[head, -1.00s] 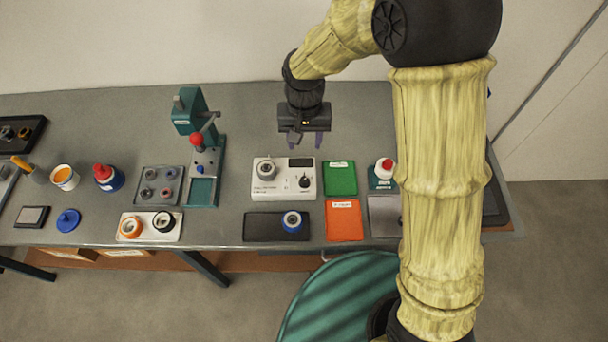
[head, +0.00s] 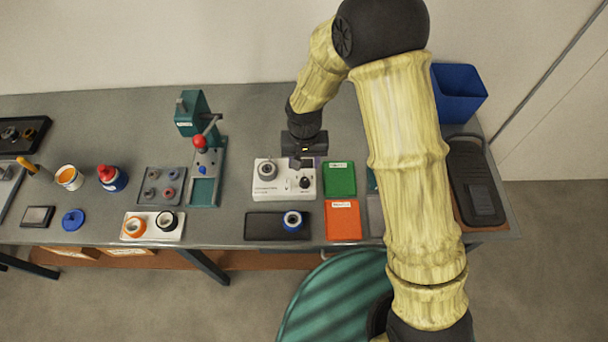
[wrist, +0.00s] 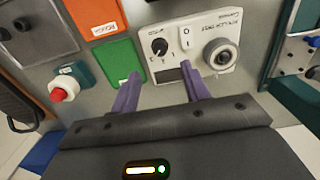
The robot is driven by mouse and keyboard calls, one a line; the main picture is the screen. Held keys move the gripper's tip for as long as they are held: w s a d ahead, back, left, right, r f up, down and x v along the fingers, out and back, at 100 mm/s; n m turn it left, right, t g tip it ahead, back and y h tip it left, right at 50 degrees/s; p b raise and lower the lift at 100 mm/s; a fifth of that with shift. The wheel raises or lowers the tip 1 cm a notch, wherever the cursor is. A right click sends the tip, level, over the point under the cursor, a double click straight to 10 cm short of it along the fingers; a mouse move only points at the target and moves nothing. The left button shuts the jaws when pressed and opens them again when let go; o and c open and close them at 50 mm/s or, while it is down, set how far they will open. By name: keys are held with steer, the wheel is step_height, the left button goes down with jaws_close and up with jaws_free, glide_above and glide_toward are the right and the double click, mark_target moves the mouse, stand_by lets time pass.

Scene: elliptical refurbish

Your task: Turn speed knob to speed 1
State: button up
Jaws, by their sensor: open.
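The speed knob is a small black dial (head: 305,183) at the lower right of a white control box (head: 262,193). In the wrist view the knob (wrist: 159,46) shows a pale pointer mark, with small printed marks beside it that I cannot read surely. My gripper (head: 304,163) is above the back right part of the box. In the wrist view its two purple fingers (wrist: 160,74) are spread apart and empty. The knob lies beyond the fingertips, between their lines, and the fingers appear apart from it.
The box also carries a white rocker switch (wrist: 187,37) and a round grey fitting (wrist: 220,54). A green tray (head: 340,179) and an orange tray (head: 343,220) lie to its right. A dark tray (head: 262,227) with a blue-ringed spool (head: 292,221) lies in front. A teal press (head: 204,165) stands left.

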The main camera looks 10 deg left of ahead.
mark_target(305, 180)
step_height(305, 180, down, 9)
steer(key=shift+w+f+p, duration=0.1)
steer(key=shift+p, duration=1.05)
steer(key=c, duration=1)
